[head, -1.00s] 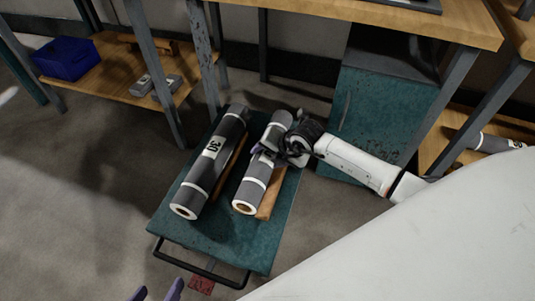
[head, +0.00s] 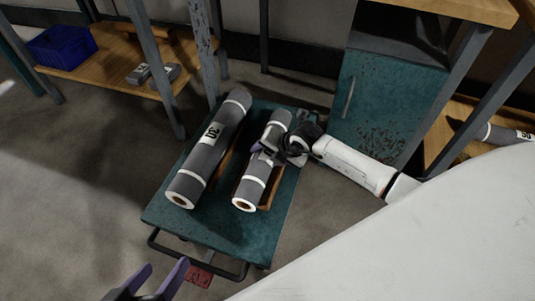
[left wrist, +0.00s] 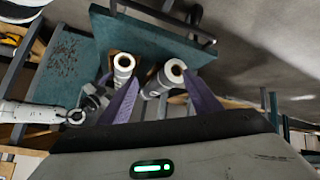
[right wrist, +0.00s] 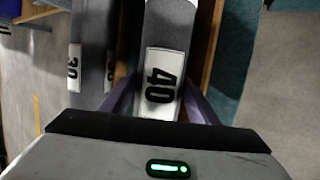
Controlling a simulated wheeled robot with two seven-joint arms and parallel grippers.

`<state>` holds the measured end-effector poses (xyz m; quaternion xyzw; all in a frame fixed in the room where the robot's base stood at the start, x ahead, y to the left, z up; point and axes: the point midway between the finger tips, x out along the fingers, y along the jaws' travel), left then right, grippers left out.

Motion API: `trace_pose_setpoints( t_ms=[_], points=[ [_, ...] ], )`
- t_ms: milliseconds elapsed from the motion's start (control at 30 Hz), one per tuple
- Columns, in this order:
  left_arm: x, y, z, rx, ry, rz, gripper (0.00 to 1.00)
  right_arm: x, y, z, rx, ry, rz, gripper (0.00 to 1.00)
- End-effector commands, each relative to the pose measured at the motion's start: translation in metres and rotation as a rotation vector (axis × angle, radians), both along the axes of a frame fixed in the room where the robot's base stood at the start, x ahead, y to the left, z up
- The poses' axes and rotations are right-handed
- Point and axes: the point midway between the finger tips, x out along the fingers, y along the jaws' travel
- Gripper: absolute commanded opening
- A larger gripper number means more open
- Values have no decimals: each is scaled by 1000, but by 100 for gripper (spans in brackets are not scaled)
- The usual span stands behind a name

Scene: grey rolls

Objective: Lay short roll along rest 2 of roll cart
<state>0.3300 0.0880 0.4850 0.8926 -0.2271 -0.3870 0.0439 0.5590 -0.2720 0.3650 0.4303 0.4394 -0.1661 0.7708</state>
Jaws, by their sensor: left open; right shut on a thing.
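The short roll (head: 251,185), grey with white bands and a "40" label (right wrist: 160,78), is above the right-hand wooden rest (head: 271,193) of the teal roll cart (head: 230,232), lined up along it. I cannot tell whether it touches the rest. My right gripper (head: 264,150) is shut on the short roll around its middle, reaching in from the right. A longer grey roll (head: 208,150) labelled "30" lies on the cart to its left, roughly parallel. My left gripper (head: 160,272) is open and empty at the bottom left, short of the cart's handle.
The cart's black handle (head: 195,262) faces me. A wooden shelf with a blue crate (head: 62,46) stands at the upper left. A teal cabinet (head: 385,105) stands right of the cart. Another labelled roll (head: 505,133) lies on a shelf at the far right. The floor left of the cart is clear.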

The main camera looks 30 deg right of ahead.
Motion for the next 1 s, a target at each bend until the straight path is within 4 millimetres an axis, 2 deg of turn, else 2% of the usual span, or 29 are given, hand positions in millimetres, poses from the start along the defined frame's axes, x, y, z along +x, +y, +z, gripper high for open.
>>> trace_pose_setpoints(
  t_ms=[33,167,200,300,667,833,900,1000],
  points=[
    [0,0,-1,-1,-1,0,58,-9,-3,-13,-10,29,-2,24],
    [0,0,-1,-1,-2,0,58,-10,-3,-14,-11,32,-1,24],
    [0,0,-1,-1,-2,0,58,-10,-3,-14,-11,32,-1,59],
    [0,0,0,-2,-3,0,58,-11,-3,-14,-11,33,0,76],
    [0,0,2,1,-4,0,58,-13,-4,-12,-14,35,0,76],
    [-1,5,7,33,12,-1,58,-24,-8,12,-13,28,-1,76],
    [-6,11,-10,74,55,-2,58,-30,-9,26,-13,23,0,76],
    [-9,18,-15,106,77,2,58,-39,-10,46,-11,14,1,76]
  ],
)
